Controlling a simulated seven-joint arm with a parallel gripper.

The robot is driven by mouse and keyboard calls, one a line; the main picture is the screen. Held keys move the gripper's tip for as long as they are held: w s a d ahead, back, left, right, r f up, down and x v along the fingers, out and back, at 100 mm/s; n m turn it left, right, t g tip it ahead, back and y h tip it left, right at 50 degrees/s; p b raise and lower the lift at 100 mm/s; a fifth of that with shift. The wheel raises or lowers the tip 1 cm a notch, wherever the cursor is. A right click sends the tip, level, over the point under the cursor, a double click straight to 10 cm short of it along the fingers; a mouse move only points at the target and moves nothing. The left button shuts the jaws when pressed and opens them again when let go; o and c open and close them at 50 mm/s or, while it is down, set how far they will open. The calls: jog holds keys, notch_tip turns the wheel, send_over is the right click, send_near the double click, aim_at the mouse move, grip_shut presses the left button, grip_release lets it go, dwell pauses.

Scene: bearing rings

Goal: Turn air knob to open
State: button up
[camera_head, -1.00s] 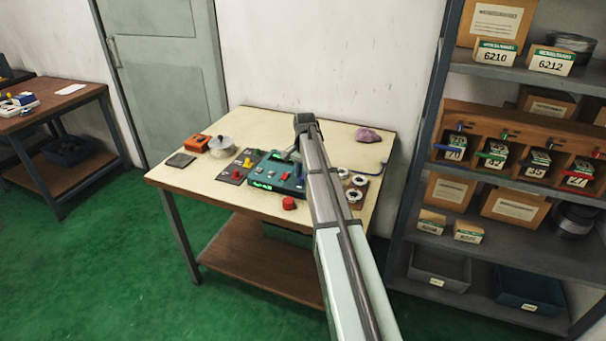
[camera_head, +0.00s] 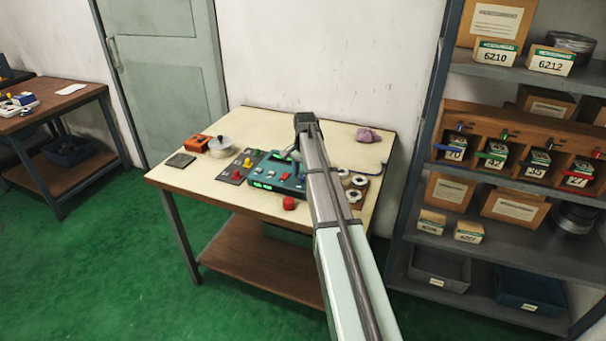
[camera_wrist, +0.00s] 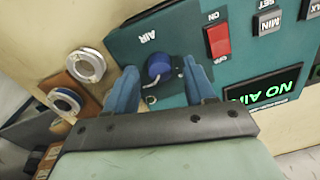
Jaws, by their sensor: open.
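The blue air knob (camera_wrist: 158,68) sits on the teal control panel (camera_wrist: 140,45), below the printed word AIR in the wrist view. My gripper (camera_wrist: 160,80) is open, with one blue finger on each side of the knob. The knob lies between the fingers; I cannot tell if either one touches it. In the head view my arm hides the knob, and the panel (camera_head: 275,172) shows only in part.
Bearing rings (camera_wrist: 88,65) lie on a brown board beside the panel. A red switch (camera_wrist: 218,40) marked ON is close to one finger. On the table are a red button (camera_head: 289,203), a purple cloth (camera_head: 368,136) and a lidded pot (camera_head: 220,146). A shelf stands at right.

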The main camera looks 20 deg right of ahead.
aim_at(304, 176)
notch_tip(304, 176, up, 13)
jog(key=shift+s+d+r, duration=0.15)
jog(key=shift+s+r, duration=0.05)
dwell(0.3)
dwell(0.4)
